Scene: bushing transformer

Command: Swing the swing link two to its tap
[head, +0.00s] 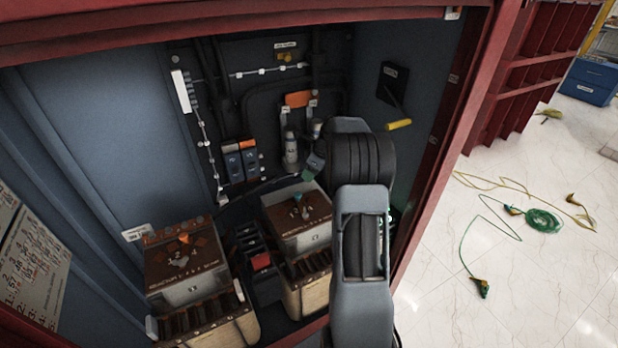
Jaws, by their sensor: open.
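Two brown-topped transformer blocks stand in the cabinet. The left block (196,283) carries a small orange link (184,239) among numbered taps. I cannot read which is swing link two, nor tell which tap either link touches. My gripper (311,172) is open, above and a little right of the right block's link, apart from it. Its fingers are small and partly hidden by my wrist. My arm covers the area right of the right block.
The red cabinet frame (454,150) edges the opening at right. A yellow-handled lever (398,124) sticks out of the right wall. Blue breakers (240,163) and bottle-like bushings (290,148) stand at the back. A dark unit with a red block (261,261) sits between the transformers. Cables (541,219) lie on the floor.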

